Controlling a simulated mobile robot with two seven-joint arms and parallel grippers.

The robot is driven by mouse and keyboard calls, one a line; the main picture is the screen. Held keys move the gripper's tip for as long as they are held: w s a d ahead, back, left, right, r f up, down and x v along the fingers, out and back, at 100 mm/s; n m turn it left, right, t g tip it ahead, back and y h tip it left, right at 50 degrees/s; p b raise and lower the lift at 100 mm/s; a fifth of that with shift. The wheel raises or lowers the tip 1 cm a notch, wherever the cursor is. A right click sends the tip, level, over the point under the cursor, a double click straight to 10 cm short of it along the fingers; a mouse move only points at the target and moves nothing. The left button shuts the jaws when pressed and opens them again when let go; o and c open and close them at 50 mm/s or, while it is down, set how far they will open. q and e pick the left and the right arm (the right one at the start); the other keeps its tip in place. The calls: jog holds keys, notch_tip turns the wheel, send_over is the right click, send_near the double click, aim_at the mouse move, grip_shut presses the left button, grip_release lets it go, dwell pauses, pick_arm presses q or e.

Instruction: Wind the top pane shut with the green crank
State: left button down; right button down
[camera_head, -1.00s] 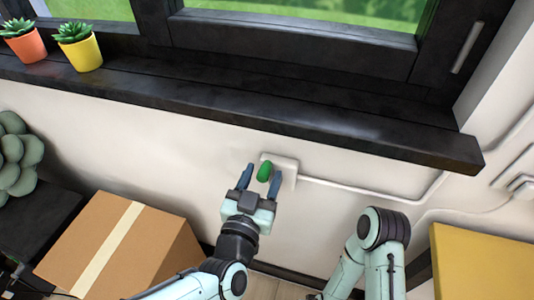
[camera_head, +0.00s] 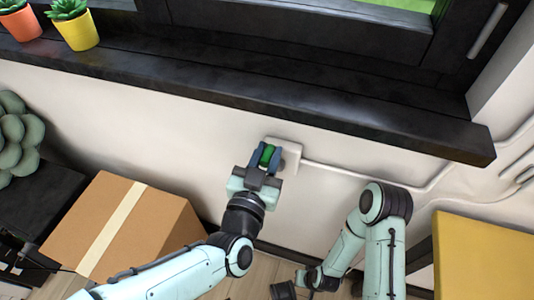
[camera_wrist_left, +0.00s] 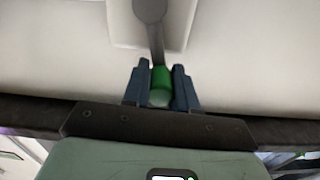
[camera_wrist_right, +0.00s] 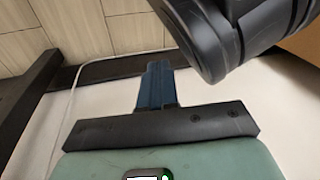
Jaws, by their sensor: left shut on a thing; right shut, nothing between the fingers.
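The green crank handle (camera_head: 267,154) sits at a pale box (camera_head: 286,152) on the wall below the window sill. My left gripper (camera_head: 264,158) is shut on the handle. In the left wrist view the green grip (camera_wrist_left: 161,85) stands between the two blue fingers, at the end of a grey crank arm (camera_wrist_left: 152,30). The window pane shows only as a dark frame (camera_head: 310,30) at the top of the head view; its opening cannot be judged. My right gripper (camera_head: 284,291) hangs low near the floor, and its fingers (camera_wrist_right: 157,84) are closed and empty in the right wrist view.
The dark sill (camera_head: 270,110) juts out above the left gripper, with two potted plants (camera_head: 76,28) at its left. A cardboard box (camera_head: 130,225) stands at lower left, a yellow surface (camera_head: 485,255) at lower right. A pale conduit (camera_head: 370,176) runs right from the wall box.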

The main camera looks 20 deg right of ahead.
pick_arm(q)
jog(key=shift+s+d+r+m+p, duration=0.15)
jog(key=shift+d+m+p, duration=0.05)
jog(key=shift+m+p, duration=0.35)
jog(key=shift+d, duration=0.1)
pick_arm(e)
jog(key=shift+t, duration=0.6)
jog(key=w+r, duration=0.3)
jog(key=shift+a, duration=0.2)
jog(key=shift+f, duration=0.1)
pick_arm(q)
jog(key=c, duration=0.9)
grip_release()
